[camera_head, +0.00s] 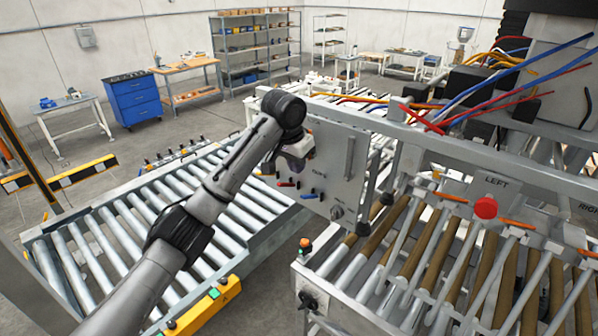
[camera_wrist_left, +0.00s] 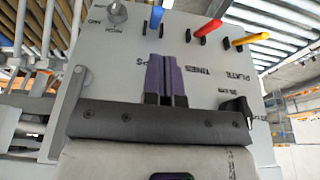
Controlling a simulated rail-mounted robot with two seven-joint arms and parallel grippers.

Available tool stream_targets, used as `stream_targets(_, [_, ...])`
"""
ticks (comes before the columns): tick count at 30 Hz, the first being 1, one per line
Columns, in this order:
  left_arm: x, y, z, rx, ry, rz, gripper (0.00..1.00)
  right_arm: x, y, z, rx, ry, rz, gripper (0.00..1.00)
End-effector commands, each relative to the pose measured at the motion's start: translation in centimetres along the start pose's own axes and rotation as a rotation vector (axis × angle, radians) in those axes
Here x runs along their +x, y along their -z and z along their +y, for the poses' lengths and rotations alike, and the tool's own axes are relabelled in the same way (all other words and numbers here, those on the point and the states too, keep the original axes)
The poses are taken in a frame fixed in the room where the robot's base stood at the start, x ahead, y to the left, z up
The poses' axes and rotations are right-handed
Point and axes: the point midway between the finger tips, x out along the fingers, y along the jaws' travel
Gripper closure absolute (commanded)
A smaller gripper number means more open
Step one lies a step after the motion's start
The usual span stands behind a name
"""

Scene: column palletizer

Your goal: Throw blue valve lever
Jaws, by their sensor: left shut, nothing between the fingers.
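The blue valve lever (camera_head: 308,196) is on the lower edge of a grey control panel (camera_head: 333,168), beside a red lever (camera_head: 286,184) and a yellow one. In the left wrist view the blue lever (camera_wrist_left: 156,17) stands just beyond the fingertips, with the red lever (camera_wrist_left: 210,28) and yellow lever (camera_wrist_left: 250,39) to its right. My left gripper (camera_head: 297,162) is at the panel's left part. Its purple fingers (camera_wrist_left: 164,58) are shut and empty, and a small gap shows between them and the blue lever. My right gripper is not in view.
Hoses run above the panel.

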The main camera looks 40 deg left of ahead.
Motion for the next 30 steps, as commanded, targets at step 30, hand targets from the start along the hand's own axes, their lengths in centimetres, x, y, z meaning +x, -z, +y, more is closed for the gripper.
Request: stream_targets(30, [8.7,0.0,0.0,0.001,0.001,0.000,1.00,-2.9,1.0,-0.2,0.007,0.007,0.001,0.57])
